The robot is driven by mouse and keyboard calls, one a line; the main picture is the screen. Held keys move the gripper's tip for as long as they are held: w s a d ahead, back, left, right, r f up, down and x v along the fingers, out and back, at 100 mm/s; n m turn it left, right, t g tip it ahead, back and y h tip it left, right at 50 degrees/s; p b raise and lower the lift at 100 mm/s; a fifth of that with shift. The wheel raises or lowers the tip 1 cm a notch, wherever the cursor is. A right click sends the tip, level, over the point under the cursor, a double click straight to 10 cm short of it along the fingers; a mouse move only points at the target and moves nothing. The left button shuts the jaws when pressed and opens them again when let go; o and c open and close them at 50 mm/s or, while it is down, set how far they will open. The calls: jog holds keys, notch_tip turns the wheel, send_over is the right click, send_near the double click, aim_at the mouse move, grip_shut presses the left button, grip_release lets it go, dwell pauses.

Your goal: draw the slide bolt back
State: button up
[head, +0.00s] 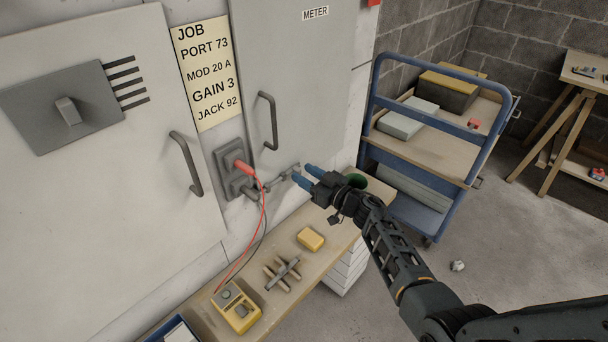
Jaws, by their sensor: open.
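The slide bolt (284,174) is a small grey metal piece low on the right-hand cabinet door (305,80), near its bottom edge. My gripper (303,174) has blue fingertips and is open, right at the bolt's right end. The fingertips partly cover that end. I cannot tell whether they touch the bolt, or how far the bolt is drawn.
A red plug (243,168) sits in a grey socket left of the bolt, its lead running to a yellow meter (236,309). A blue trolley (480,150) stands right.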

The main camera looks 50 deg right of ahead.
jog(key=shift+w+a, duration=0.1)
jog(key=shift+w, duration=0.5)
grip_shut()
dwell(0.3)
